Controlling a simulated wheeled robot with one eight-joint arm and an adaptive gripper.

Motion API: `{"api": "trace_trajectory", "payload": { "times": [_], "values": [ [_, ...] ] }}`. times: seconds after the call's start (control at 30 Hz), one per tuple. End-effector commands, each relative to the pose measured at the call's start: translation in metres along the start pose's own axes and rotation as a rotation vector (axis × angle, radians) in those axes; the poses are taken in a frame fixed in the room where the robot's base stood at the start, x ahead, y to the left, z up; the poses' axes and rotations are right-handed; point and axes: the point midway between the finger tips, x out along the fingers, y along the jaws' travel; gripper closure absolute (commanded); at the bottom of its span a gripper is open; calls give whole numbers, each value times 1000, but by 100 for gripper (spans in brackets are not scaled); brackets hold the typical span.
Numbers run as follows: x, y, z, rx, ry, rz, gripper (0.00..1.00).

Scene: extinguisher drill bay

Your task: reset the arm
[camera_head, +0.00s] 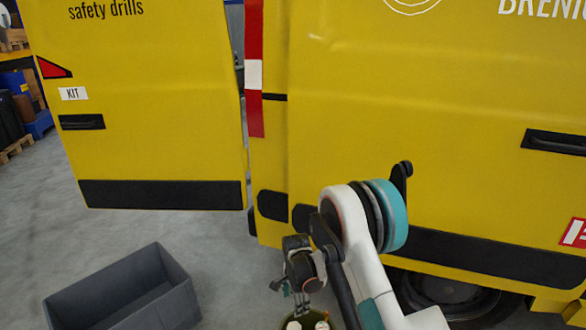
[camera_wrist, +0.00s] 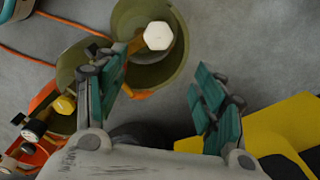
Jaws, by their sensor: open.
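My gripper (camera_head: 300,285) hangs low at the bottom centre of the head view, over an olive bucket (camera_head: 310,318) cut off by the picture edge. In the wrist view my gripper (camera_wrist: 158,68) is open, with its two teal-padded fingers well apart and nothing between them. The olive bucket (camera_wrist: 183,30) lies beyond the fingertips there. A white hexagonal cap (camera_wrist: 158,35) on an orange-brown body shows at the bucket. The left finger hides part of the bucket's area. My arm reaches down in front of the yellow van.
The yellow van (camera_head: 400,120) fills the back, with a door marked KIT (camera_head: 150,130) swung open at left. A dark grey crate (camera_head: 125,290) stands on the floor at lower left. Orange and olive items (camera_wrist: 45,115) lie left of my gripper, near an orange cable (camera_wrist: 75,22).

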Motion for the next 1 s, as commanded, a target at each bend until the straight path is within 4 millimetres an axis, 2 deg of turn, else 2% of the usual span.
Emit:
{"api": "trace_trajectory", "payload": {
  "times": [0.27, 0.47, 0.7, 1.0],
  "values": [
    [-110, 11, -26, -144, 23, -77, 36],
    [-186, 33, -40, -261, 53, -133, 36],
    [-265, 74, -53, -400, 102, -196, 36],
    [-340, 141, -60, -572, 183, -260, 36]
  ]
}}
